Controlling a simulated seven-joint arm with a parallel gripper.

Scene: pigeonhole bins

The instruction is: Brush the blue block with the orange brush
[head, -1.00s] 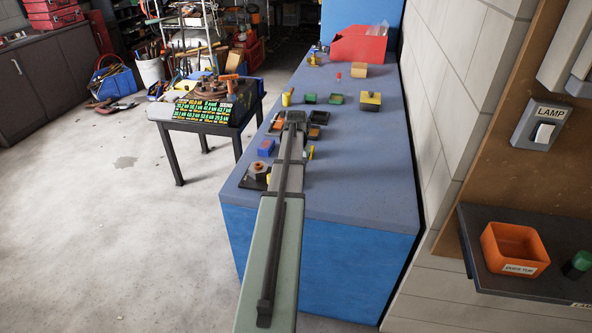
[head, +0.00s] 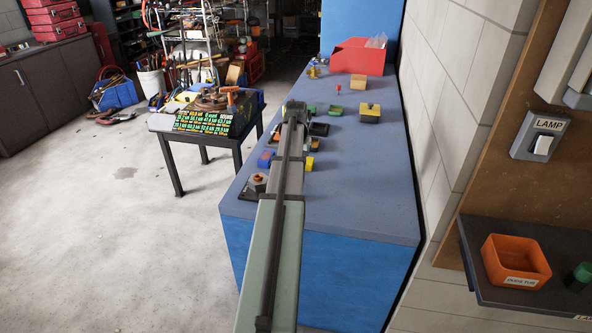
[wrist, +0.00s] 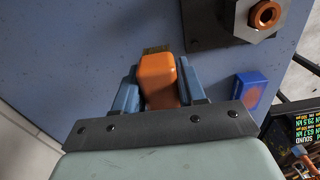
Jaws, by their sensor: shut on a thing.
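My gripper (wrist: 157,78) has blue fingers, shut on the orange brush (wrist: 157,68). The brush's tan bristles (wrist: 156,48) show past the fingertips, over bare blue benchtop. The blue block (wrist: 250,90) lies on the bench to the right of the gripper in the wrist view, apart from the brush. A red-orange patch shows on the block. In the head view the block (head: 265,159) is just left of my arm, on the near part of the bench. My gripper's fingers and the brush are hidden behind the arm there.
A dark plate with a copper-coloured nut (head: 257,181) sits near the block. Several small yellow, green and dark items lie around and beyond the arm. A red bin (head: 352,57) stands at the bench's far end. The bench's right side is mostly clear, beside a wall.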

